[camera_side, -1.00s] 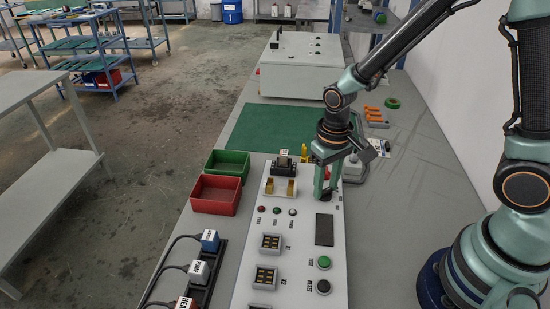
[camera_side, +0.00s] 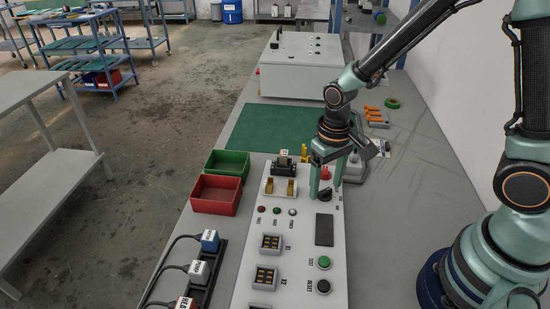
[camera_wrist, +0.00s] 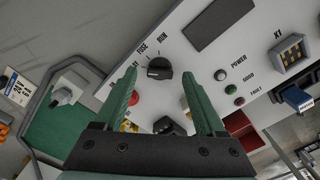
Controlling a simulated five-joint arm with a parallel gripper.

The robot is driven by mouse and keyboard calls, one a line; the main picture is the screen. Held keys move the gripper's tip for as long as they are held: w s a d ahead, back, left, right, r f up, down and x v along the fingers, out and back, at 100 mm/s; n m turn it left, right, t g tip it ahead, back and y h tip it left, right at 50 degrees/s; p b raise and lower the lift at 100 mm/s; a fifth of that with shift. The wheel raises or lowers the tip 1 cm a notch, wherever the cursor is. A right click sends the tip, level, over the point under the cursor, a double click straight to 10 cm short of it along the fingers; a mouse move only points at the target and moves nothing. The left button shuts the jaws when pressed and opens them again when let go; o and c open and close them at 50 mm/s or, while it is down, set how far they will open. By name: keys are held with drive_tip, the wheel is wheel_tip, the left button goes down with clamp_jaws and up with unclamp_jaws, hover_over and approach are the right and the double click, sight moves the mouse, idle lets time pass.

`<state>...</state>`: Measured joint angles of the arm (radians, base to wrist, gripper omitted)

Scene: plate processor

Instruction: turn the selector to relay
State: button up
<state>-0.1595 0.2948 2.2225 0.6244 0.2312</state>
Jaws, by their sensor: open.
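The selector (camera_wrist: 160,68) is a round black knob on the light panel, between and just beyond my fingertips in the wrist view. The words FUSE and RUN are readable beside it; I cannot read a relay label. The knob's exact pointing is too small to tell. In the side view the selector (camera_side: 325,195) shows as a small dark knob. My gripper (camera_side: 326,187) stands over it, green fingers pointing down on either side. My gripper (camera_wrist: 159,74) is open and empty in the wrist view, with no clear contact on the knob.
A red knob (camera_side: 325,173) stands just behind the selector. A dark display (camera_side: 324,230) and the TEST (camera_side: 323,262) and RESET (camera_side: 323,286) buttons lie nearer the camera. A fuse holder (camera_side: 283,166) is to the left, with red (camera_side: 216,208) and green (camera_side: 210,160) bins beyond.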

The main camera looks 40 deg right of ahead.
sight(328, 190)
wheel_tip(328, 190, up, 12)
drive_tip(key=shift+f, duration=0.2)
drive_tip(key=shift+r, duration=0.1)
idle(0.3)
drive_tip(key=s+d+r+t, duration=0.4)
drive_tip(key=d+r+t, duration=0.1)
drive_tip(key=r, duration=0.2)
drive_tip(key=shift+s+d+r+n+t, duration=0.2)
drive_tip(key=shift+s+n+t, duration=0.1)
drive_tip(key=shift+n, duration=0.1)
drive_tip(key=shift+w, duration=0.15)
idle(0.7)
